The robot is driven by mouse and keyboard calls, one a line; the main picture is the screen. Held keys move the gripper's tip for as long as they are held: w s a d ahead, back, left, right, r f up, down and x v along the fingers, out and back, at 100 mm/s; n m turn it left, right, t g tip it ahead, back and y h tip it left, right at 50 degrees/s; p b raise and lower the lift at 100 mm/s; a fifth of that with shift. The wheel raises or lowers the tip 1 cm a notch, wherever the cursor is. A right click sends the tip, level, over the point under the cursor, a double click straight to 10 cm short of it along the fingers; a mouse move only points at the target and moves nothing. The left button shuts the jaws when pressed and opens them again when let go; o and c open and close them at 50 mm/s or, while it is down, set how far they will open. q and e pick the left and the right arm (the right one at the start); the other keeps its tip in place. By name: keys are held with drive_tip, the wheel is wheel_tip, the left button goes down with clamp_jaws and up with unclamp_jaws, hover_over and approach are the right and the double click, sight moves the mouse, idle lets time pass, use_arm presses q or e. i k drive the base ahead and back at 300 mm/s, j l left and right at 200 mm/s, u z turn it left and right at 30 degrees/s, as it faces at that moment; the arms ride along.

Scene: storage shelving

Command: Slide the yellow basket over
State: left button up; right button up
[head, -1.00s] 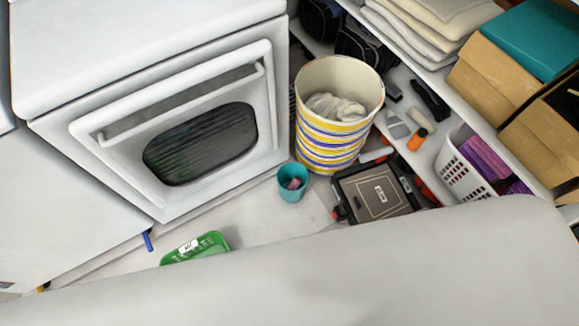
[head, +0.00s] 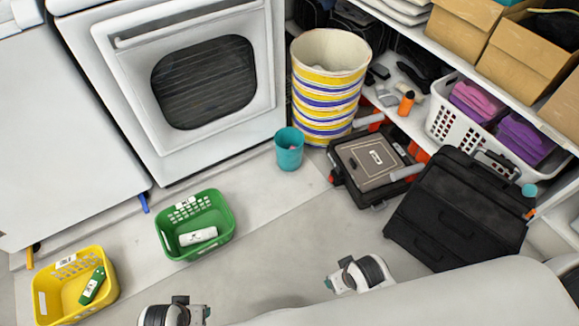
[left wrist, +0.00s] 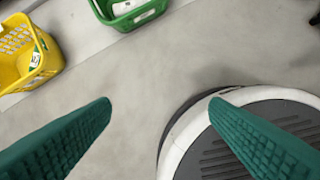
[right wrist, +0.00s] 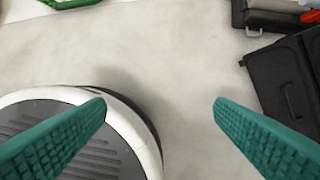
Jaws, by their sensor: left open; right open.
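The yellow basket (head: 76,287) stands on the floor at the lower left of the head view, with a green bottle (head: 92,285) inside. It also shows at the upper left of the left wrist view (left wrist: 22,60). My left gripper (left wrist: 160,103) is open and empty, apart from the basket. In the head view only part of my left arm shows at the bottom edge, right of the basket. My right gripper (right wrist: 160,103) is open and empty over bare floor. In the head view part of my right arm shows at the bottom centre, and its fingers are hidden.
A green basket (head: 163,232) with a white item stands right of the yellow one. A teal cup (head: 289,150), striped bin (head: 296,95), toolbox (head: 372,165) and black suitcase (head: 455,205) stand farther right. White appliances line the back. Floor between the baskets and suitcase is clear.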

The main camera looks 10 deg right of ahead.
sight(62, 298)
drive_tip(key=u, duration=1.85)
